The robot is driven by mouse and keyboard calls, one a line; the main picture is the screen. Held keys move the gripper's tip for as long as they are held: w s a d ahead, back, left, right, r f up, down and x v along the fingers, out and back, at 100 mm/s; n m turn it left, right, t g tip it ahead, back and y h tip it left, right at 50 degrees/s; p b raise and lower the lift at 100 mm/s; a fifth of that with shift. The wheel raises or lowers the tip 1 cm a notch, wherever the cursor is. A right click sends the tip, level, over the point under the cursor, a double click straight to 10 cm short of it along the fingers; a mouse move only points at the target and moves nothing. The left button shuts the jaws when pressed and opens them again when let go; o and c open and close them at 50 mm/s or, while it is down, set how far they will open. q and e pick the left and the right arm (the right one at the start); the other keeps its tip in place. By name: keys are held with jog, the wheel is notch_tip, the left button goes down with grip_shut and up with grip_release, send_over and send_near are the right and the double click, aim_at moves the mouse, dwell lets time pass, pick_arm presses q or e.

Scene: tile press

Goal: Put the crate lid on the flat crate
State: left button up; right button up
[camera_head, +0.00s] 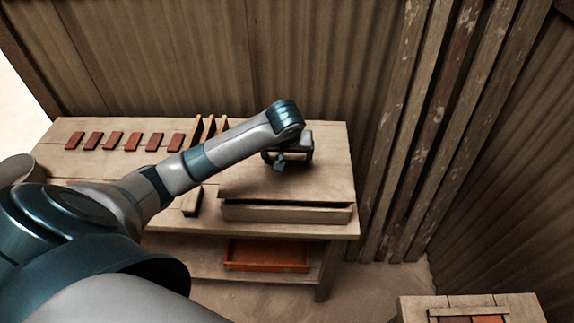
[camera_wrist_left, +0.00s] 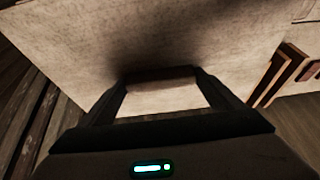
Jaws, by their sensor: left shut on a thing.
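The crate lid (camera_head: 325,180) is a flat pale wooden board over the flat crate (camera_head: 286,213) at the right front of the bench. A dark gap shows between the lid's front edge and the crate's front wall. The lid hides most of the crate's inside, and I cannot tell whether it touches the rim at the back. My left gripper (camera_head: 284,163) is above the lid, shut on its handle. In the left wrist view the fingers (camera_wrist_left: 162,90) close on the handle bar (camera_wrist_left: 162,78), with the lid's pale surface (camera_wrist_left: 200,35) filling the picture beyond. My right gripper is not in view.
Several red-brown tiles (camera_head: 112,140) lie in a row at the back left of the bench (camera_head: 75,163). An upright wooden rack (camera_head: 209,128) stands left of the lid. An orange tray (camera_head: 266,256) sits on the lower shelf. Another low table (camera_head: 415,308) is at bottom right.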

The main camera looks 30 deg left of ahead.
aim_at(287, 165)
pick_arm(q)
notch_tip(287, 165, down, 2)
jog(key=shift+f+p, duration=0.25)
jog(key=shift+p, duration=0.6)
jog(key=shift+f, duration=0.65)
jog(key=shift+f, duration=0.1)
jog(key=o, duration=1.4)
